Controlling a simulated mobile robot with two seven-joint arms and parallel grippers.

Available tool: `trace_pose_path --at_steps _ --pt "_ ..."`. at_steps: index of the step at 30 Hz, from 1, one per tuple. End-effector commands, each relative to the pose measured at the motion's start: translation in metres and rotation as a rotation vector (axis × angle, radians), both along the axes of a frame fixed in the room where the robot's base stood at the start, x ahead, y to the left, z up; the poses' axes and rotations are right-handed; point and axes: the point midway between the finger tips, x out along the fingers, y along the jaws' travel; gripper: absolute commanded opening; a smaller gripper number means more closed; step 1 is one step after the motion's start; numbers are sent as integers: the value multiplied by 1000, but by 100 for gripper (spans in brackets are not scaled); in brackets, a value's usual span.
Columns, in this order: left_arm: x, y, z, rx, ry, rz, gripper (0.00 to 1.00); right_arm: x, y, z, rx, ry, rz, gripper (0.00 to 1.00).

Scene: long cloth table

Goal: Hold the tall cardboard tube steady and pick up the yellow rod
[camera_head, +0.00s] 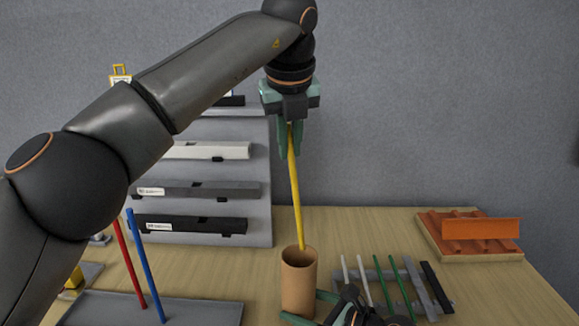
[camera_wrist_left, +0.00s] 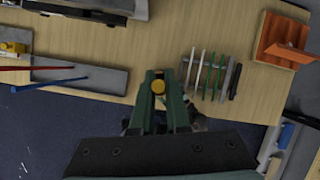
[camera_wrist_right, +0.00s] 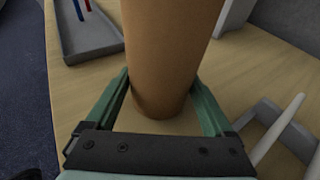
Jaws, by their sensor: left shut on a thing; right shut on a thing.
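The tall cardboard tube (camera_head: 299,284) stands upright on the table near its front edge. My right gripper (camera_head: 322,308) is shut around the tube's lower part; the tube also fills the middle of the right wrist view (camera_wrist_right: 165,60). The yellow rod (camera_head: 296,195) hangs nearly upright, slightly tilted, with its lower end at the tube's mouth. My left gripper (camera_head: 290,140) is shut on the rod's upper end, high above the tube. The rod's round end (camera_wrist_left: 158,87) shows between the fingers in the left wrist view. Whether the rod's tip is inside or just behind the rim is hard to tell.
A grey tray (camera_head: 200,312) with a red rod (camera_head: 129,262) and a blue rod (camera_head: 146,265) lies at left. A rack of white and green sticks (camera_head: 385,285) is right of the tube. An orange piece (camera_head: 480,228) sits back right; a grey stepped rack (camera_head: 258,185) stands behind.

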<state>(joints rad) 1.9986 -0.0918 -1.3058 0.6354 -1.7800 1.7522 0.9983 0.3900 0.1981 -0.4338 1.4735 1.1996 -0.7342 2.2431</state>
Motion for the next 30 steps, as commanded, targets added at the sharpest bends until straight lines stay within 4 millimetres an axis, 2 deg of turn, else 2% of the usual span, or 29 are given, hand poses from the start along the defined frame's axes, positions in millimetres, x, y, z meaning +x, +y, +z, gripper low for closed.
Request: trace_pose_path --at_steps 4,13,14,17,26,30 --pt "0 0 7 -1 0 0 0 0 0 0 0 0 0 56" --pt "0 0 8 -1 0 0 0 0 0 0 0 0 0 56" --pt "0 0 8 -1 0 0 0 0 0 0 0 0 0 88" --pt "0 0 8 -1 0 0 0 0 0 0 0 0 0 99" --pt "0 0 8 0 0 1 0 -1 -2 1 0 0 0 100" --pt "0 0 8 0 0 1 0 -9 -14 4 0 0 -2 100"
